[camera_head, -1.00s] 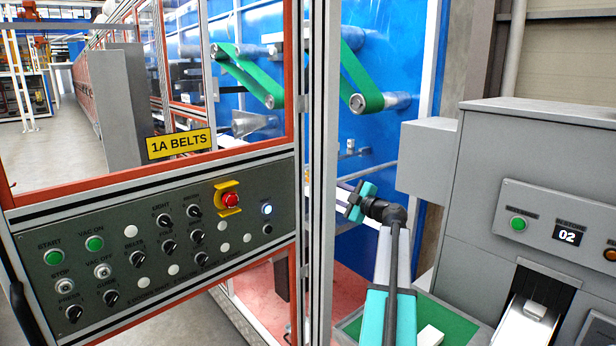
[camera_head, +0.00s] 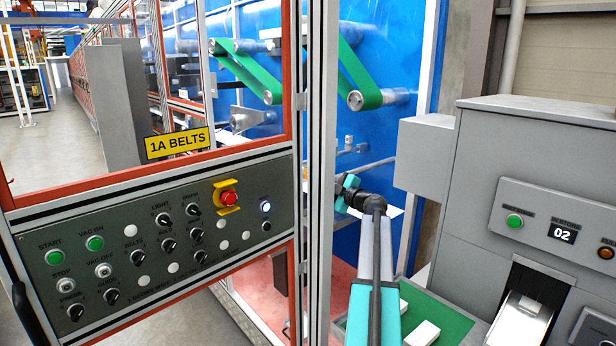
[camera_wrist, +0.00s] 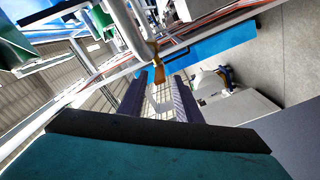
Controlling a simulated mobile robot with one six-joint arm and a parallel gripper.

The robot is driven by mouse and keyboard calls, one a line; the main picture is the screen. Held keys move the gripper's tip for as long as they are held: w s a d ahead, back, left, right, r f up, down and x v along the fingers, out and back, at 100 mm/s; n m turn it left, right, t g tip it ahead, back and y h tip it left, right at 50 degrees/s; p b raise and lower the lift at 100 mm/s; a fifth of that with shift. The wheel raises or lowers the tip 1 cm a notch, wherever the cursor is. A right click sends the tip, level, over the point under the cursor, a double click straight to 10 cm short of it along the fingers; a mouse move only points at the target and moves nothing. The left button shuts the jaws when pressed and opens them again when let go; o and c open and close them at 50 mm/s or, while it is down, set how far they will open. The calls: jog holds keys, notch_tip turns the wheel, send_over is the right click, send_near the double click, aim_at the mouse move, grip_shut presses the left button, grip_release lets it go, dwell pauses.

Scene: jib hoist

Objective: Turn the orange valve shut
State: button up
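The orange valve (camera_wrist: 158,72) shows in the wrist view as a small orange-brown handle at the end of a pale pipe (camera_wrist: 128,28). It lies just beyond my fingertips, roughly in line with the gap between them. My gripper (camera_wrist: 158,84) has its two dark fingers apart, with nothing seen between them; whether either finger touches the handle I cannot tell. In the head view my gripper (camera_head: 344,192) is beside the metal post, in front of the blue machine wall, and its fingers are not clear. I cannot make out the valve in that view.
The aluminium post (camera_head: 320,170) stands close left of my gripper. The control panel (camera_head: 150,235) is further left. A grey cabinet (camera_head: 470,170) stands close right of my arm. White blocks (camera_head: 422,333) lie on a green surface below. Green belts (camera_head: 362,80) run above.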

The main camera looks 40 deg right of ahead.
jog(key=shift+w+d+p, duration=0.2)
jog(key=shift+w+p, duration=0.65)
jog(key=shift+w, duration=2.9)
grip_shut()
